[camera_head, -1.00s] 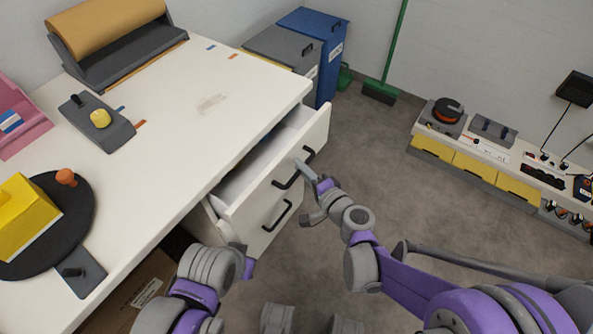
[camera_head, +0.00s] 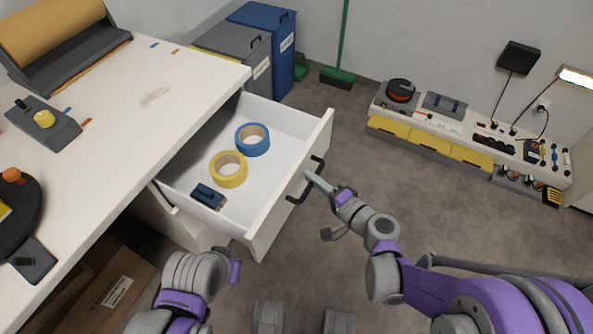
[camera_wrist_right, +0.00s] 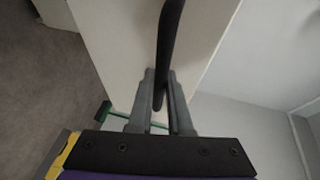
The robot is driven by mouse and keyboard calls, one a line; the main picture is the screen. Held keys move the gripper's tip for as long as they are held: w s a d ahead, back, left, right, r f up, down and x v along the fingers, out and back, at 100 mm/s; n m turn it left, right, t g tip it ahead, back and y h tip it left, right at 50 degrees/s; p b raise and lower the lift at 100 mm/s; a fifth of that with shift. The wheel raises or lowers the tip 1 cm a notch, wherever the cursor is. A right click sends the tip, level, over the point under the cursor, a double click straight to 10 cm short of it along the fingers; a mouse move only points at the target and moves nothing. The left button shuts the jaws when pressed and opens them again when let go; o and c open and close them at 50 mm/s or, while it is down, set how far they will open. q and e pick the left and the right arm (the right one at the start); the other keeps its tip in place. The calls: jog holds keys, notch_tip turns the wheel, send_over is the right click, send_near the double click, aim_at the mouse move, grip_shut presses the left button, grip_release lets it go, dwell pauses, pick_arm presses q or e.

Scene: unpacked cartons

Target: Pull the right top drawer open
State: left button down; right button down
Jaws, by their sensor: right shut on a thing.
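The right top drawer (camera_head: 285,205) is white and stands well out from under the white table. Its black bar handle (camera_head: 313,178) is on the front panel; it also shows in the right wrist view (camera_wrist_right: 168,40). My right gripper (camera_head: 311,177) is shut on the handle, and in the wrist view its two fingers (camera_wrist_right: 160,95) lie either side of the bar. Inside the drawer are a blue tape roll (camera_head: 252,140), a yellow tape roll (camera_head: 228,169) and a small dark blue tool (camera_head: 208,196). My left arm shows at bottom left; its gripper's fingers cannot be made out.
The table top (camera_head: 150,120) holds a paper roll dispenser (camera_head: 60,45) and a dark tray (camera_head: 42,125). Grey and blue bins (camera_head: 265,50) stand behind. A low bench (camera_head: 470,135) runs along the back right. The floor (camera_head: 400,185) right of the drawer is clear.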

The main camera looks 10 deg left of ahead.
jog(key=s+d, duration=0.2)
jog(key=d, duration=0.4)
dwell(0.3)
jog(key=c, duration=1.1)
grip_release()
jog(key=p+v, duration=0.1)
jog(key=v, duration=0.9)
jog(key=shift+s+d+r+p, duration=0.1)
jog(key=shift+s+d+p, duration=0.15)
jog(key=shift+s+p, duration=0.05)
jog(key=shift+a, duration=0.1)
